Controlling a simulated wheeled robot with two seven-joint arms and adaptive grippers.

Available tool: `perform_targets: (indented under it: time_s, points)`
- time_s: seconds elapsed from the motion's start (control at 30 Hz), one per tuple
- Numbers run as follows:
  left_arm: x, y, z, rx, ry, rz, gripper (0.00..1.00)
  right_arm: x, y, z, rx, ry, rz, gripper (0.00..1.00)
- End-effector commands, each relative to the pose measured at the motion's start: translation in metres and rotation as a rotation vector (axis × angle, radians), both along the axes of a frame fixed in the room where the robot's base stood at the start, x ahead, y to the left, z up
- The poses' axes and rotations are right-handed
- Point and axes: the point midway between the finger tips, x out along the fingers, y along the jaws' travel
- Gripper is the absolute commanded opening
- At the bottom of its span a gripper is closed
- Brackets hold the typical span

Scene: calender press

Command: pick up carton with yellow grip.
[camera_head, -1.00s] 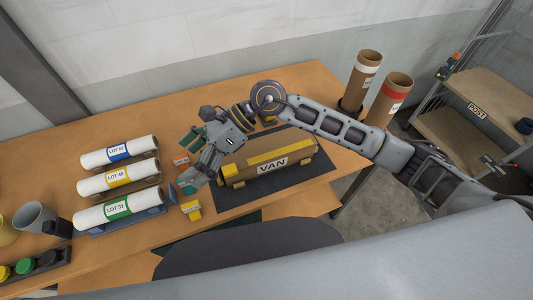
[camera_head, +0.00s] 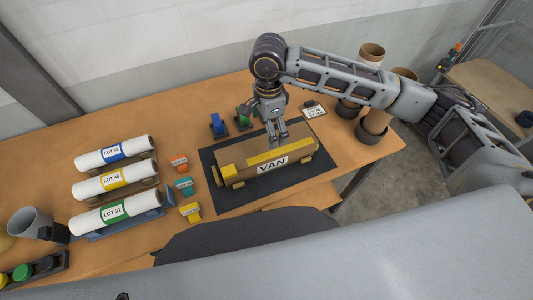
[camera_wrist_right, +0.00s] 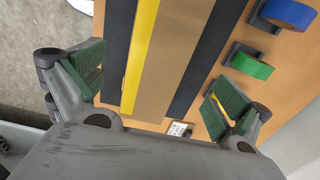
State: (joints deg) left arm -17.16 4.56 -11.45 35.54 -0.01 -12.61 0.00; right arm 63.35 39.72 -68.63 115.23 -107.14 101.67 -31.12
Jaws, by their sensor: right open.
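The carton (camera_head: 298,148) is a long brown box labelled VAN, with a yellow grip strip (camera_head: 240,157) along its top. It lies on a dark mat (camera_head: 235,200) on the wooden table. My right gripper (camera_head: 278,136) points down over the middle of the carton, hiding part of its top. In the right wrist view the open gripper (camera_wrist_right: 158,92) has green-padded fingers on either side of the carton (camera_wrist_right: 175,60), with gaps and dark mat between. The yellow strip (camera_wrist_right: 138,60) runs between the fingers. I cannot tell the exact height. My left gripper is not in view.
Blue (camera_head: 217,122) and green (camera_head: 243,118) tape rolls stand behind the carton. A card (camera_head: 313,109) lies behind right.

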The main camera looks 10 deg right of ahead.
Motion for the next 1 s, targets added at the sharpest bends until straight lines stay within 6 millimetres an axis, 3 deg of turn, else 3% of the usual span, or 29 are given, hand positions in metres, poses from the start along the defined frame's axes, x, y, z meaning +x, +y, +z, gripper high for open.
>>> perform_targets:
  time_s: [0.47,1.0]
  points:
    - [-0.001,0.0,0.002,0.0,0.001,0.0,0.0,-0.001,0.001,-0.009,0.002,0.002,-0.001,1.0]
    - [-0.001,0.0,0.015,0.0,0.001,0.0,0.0,-0.001,0.001,-0.074,0.001,0.003,-0.001,1.0]
